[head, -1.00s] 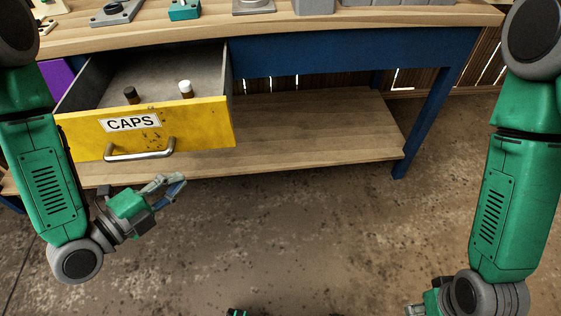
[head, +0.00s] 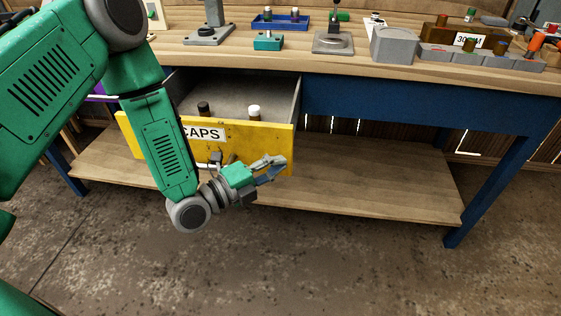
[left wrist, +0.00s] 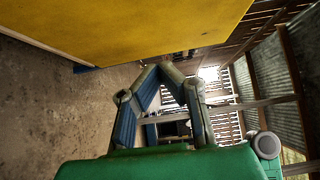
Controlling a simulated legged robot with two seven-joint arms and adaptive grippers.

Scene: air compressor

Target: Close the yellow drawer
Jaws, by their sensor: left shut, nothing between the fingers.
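The yellow drawer (head: 262,140) with a CAPS label hangs open under the workbench. Its grey inside shows, with a dark-topped cap piece (head: 204,108) and a white-topped one (head: 254,112) in it. My left gripper (head: 277,168) is shut and empty, in front of the lower right part of the drawer front. My left forearm covers part of the drawer front, and the handle is mostly hidden. In the left wrist view the yellow front (left wrist: 140,30) fills the top, beside the closed fingers (left wrist: 157,72). I cannot tell whether they touch. My right gripper is out of view.
The wooden benchtop (head: 340,65) holds a blue tray (head: 281,22), a grey box (head: 394,45), a teal block (head: 267,41) and metal fixtures. A lower wooden shelf (head: 380,190) runs beneath the drawer. The concrete floor in front is clear.

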